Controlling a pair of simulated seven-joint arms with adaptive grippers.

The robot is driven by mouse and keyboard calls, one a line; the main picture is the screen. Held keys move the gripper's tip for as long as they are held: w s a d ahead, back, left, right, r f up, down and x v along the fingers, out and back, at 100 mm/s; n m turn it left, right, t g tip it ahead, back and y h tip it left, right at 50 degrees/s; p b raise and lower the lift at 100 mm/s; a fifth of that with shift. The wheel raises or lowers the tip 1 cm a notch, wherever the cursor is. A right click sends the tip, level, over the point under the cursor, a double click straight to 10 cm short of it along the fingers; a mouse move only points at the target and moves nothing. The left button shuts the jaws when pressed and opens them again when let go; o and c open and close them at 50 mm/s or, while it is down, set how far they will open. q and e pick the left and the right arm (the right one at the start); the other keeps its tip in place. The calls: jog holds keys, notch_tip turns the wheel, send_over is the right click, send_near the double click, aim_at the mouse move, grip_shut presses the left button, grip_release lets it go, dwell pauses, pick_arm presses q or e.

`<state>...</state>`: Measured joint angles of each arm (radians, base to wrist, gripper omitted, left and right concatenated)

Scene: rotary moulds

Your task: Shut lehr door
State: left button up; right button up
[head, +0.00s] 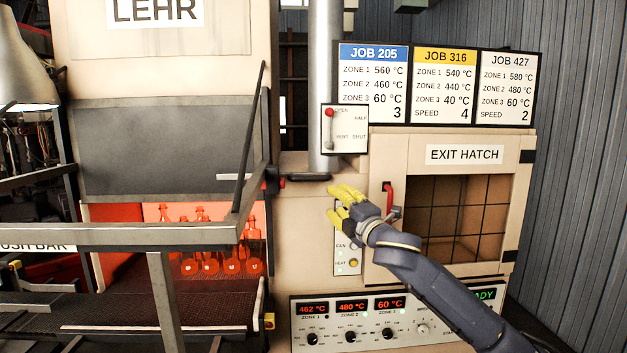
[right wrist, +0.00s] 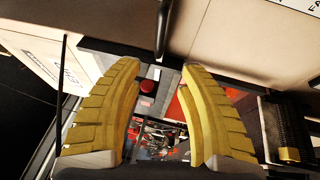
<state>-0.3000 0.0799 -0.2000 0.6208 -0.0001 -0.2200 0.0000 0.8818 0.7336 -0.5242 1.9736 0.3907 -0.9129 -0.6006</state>
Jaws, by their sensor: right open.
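The lehr door (head: 160,148) is a grey panel below the LEHR sign. It stands raised, with an open gap under it where red-glowing bottles (head: 205,240) show. A small dial panel (head: 345,130) marked OPEN, HALF, VENT and SHUT has its red knob at OPEN. A black handle (head: 308,177) sticks out to the right of the door, and it also shows in the right wrist view (right wrist: 161,30). My right gripper (head: 333,201) is open and empty, just right of and below this handle. In the right wrist view, the handle points between the yellow fingertips (right wrist: 160,66), apart from both.
A grey rail (head: 110,235) crosses in front of the door. The exit hatch (head: 455,215), with a red handle (head: 387,198), lies behind my right arm. A control panel (head: 400,318) is below. Job boards (head: 440,85) hang above. My left gripper is out of view.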

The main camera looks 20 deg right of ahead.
aim_at(311, 179)
jog(key=x, duration=1.6)
jog(key=shift+w+r, duration=0.1)
jog(key=shift+w, duration=0.1)
jog(key=shift+o, duration=0.2)
grip_shut()
